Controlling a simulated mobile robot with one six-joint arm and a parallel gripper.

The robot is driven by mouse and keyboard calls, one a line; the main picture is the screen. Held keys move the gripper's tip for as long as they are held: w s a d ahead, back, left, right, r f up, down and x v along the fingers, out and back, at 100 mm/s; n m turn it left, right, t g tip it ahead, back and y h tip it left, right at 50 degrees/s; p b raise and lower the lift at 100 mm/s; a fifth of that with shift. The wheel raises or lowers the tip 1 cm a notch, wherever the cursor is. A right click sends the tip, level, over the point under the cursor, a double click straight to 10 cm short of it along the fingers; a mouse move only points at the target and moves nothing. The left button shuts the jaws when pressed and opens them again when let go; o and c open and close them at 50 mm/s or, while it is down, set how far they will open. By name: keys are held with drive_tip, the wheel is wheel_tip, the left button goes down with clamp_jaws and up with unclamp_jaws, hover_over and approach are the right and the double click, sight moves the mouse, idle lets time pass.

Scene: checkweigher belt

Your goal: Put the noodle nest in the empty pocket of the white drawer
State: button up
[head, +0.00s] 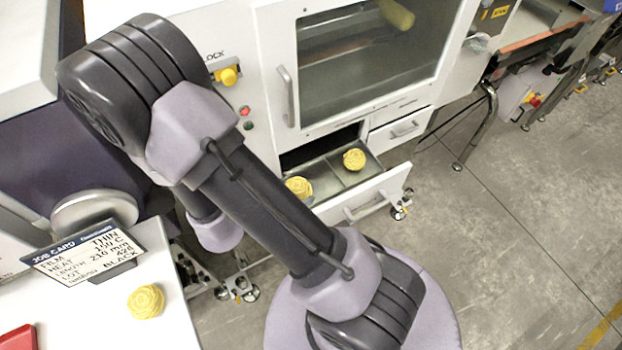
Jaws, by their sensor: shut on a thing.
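The white drawer (380,196) is pulled out below the glazed door. A yellow noodle nest (354,159) lies in its right-hand pocket. Another yellow noodle nest (298,186) shows at the drawer's left part, just beside my arm, which partly hides it; I cannot tell whether it rests in a pocket. A third noodle nest (146,301) lies on the white table at lower left. My gripper does not show; my own arm crosses the middle of the view and hides the drawer's left end.
The machine has a door handle (287,96) and a yellow knob (228,76). A closed drawer (402,130) sits right of the open one. Grey floor at right is clear.

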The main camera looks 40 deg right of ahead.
drive_tip(key=w+d+b, duration=0.2)
drive_tip(key=w+d, duration=0.3)
drive_tip(key=d, duration=0.6)
wheel_tip(320, 180, down, 8)
drive_tip(key=b, duration=0.3)
drive_tip(key=shift+r, duration=0.15)
drive_tip(key=f+b, duration=0.1)
drive_tip(key=f, duration=0.1)
drive_tip(key=f+b, duration=0.1)
drive_tip(key=f, duration=0.1)
drive_tip(key=shift+w+d+f+b, duration=0.15)
drive_tip(key=shift+d+b, duration=0.05)
drive_tip(key=shift+b, duration=0.2)
drive_tip(key=shift+r, duration=0.2)
drive_tip(key=shift+f, duration=0.1)
drive_tip(key=o, duration=1.6)
drive_tip(key=shift+o, duration=0.2)
